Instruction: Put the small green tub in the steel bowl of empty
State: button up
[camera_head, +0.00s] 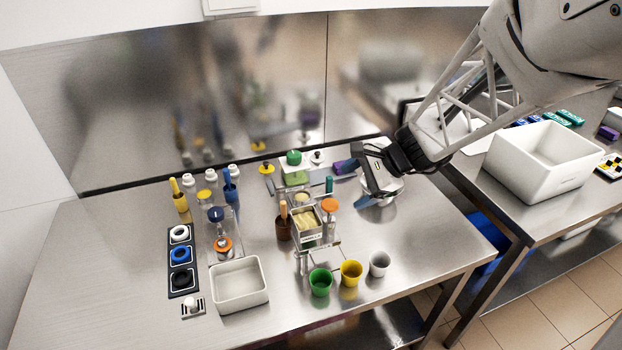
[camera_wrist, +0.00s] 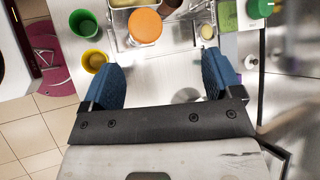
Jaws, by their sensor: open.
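The small green tub (camera_head: 320,282) stands upright near the front edge of the steel table, left of a yellow tub. It shows at the upper left of the wrist view (camera_wrist: 83,23). A shiny round shape like a steel bowl (camera_head: 386,198) lies on the table at the back right, partly hidden by my gripper; I cannot see what it holds. My gripper (camera_head: 373,180) is above the table there, well behind and right of the green tub. In the wrist view its blue fingers (camera_wrist: 160,76) are apart with nothing held between them.
A yellow tub (camera_head: 351,272) and a grey cup (camera_head: 379,263) stand right of the green tub. An orange-topped container (camera_head: 330,206) and a small cream-filled bin (camera_head: 306,221) stand behind. A white tray (camera_head: 239,286) is at left. Open steel lies at front right.

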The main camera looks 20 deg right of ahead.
jog(key=s+a+r+n+g+h, duration=0.1)
jog(key=s+a+r+n+h, duration=0.2)
jog(key=s+n, duration=0.5)
jog(key=s+a+r+n+h, duration=0.4)
jog(key=s+a+r+n, duration=0.1)
jog(key=s+a+n, duration=0.2)
jog(key=shift+s+a+r+n+g+h, duration=0.2)
jog(key=shift+s+a+n+g+h, duration=0.15)
jog(key=shift+a+n, duration=0.35)
